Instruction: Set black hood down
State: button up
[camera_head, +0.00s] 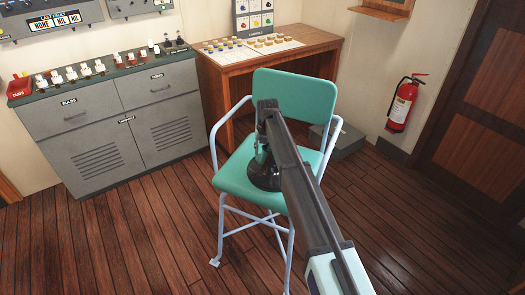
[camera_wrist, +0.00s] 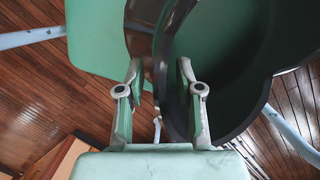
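The black hood (camera_head: 264,177) is a dark, round, hollow piece at the green chair's seat (camera_head: 236,182), directly below the end of my arm in the head view. I cannot tell there whether it fully rests on the seat. In the wrist view, the hood (camera_wrist: 235,95) fills the upper right, with its open hollow and thick rim showing. My gripper (camera_wrist: 160,75) has its two fingers apart, with the hood's left rim passing between and behind them. No clear contact on both fingers shows. My forearm hides part of the hood and seat.
The chair's backrest (camera_head: 295,95) and pale armrests (camera_head: 228,118) surround the seat. Behind it stands a wooden desk (camera_head: 290,45) with small pieces on a sheet. A grey cabinet (camera_head: 125,110) is at left, and a red fire extinguisher (camera_head: 403,105) hangs at right.

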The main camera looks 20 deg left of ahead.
notch_tip(320, 180, up, 12)
jog(key=d+b, duration=0.1)
jog(key=b, duration=0.1)
jog(key=shift+s+d, duration=0.2)
jog(key=shift+s, duration=0.15)
